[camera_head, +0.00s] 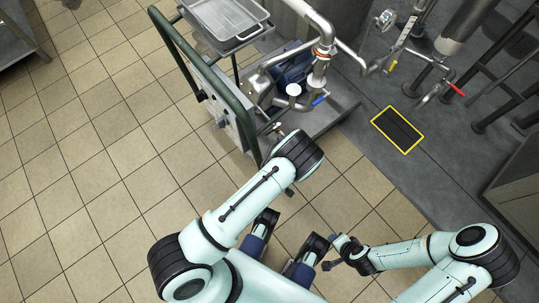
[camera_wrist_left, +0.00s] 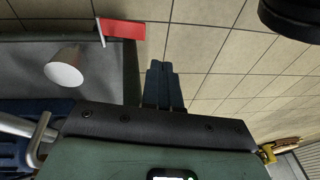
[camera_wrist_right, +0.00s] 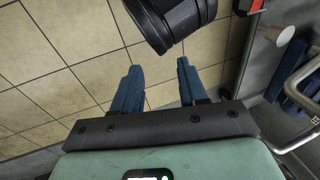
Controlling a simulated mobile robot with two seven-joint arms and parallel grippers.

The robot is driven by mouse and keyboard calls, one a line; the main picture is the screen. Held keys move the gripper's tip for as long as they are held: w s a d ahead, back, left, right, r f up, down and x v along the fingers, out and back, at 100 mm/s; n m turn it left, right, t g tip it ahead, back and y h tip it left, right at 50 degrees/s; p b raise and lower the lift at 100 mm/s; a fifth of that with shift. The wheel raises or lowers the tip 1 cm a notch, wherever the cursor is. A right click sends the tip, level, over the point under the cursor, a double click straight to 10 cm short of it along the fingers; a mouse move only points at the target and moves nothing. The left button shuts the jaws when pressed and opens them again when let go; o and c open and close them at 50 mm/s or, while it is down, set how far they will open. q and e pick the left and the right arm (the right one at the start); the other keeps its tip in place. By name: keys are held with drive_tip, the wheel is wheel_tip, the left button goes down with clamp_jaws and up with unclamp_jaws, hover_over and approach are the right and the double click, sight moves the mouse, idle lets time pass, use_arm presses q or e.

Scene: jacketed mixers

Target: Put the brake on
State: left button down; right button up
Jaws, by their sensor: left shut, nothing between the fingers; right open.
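A flat red plate (camera_wrist_left: 122,29), possibly the brake pedal, sticks out at the edge of the grey cart base in the left wrist view. A small red part also shows at the top of the right wrist view (camera_wrist_right: 256,5). In the head view I cannot make it out; my left arm covers that corner. My left gripper (camera_wrist_left: 160,65) is shut and empty, with its blue fingertips to the right of and below the red plate in the picture, apart from it. My right gripper (camera_wrist_right: 158,66) is open and empty over the tiles.
The mixer cart has a green frame (camera_head: 205,75), a metal tray (camera_head: 225,18) and a blue motor (camera_head: 292,68). A white cup-shaped part (camera_wrist_left: 63,67) is near the red plate. A yellow-edged floor grate (camera_head: 397,130) is to the right.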

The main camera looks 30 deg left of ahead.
use_arm(q)
drive_tip(key=shift+n+t+y, duration=0.3)
drive_tip(key=shift+n+t, duration=0.1)
drive_tip(key=shift+n, duration=0.1)
drive_tip(key=w, duration=0.1)
drive_tip(key=w+d, duration=0.1)
drive_tip(key=w, duration=0.1)
drive_tip(key=w+b, duration=0.1)
drive_tip(key=shift+w+d+f, duration=0.2)
drive_tip(key=shift+f, duration=0.2)
use_arm(e)
drive_tip(key=shift+w+d+f, duration=0.25)
drive_tip(key=shift+w+f, duration=0.45)
drive_tip(key=shift+f, duration=0.3)
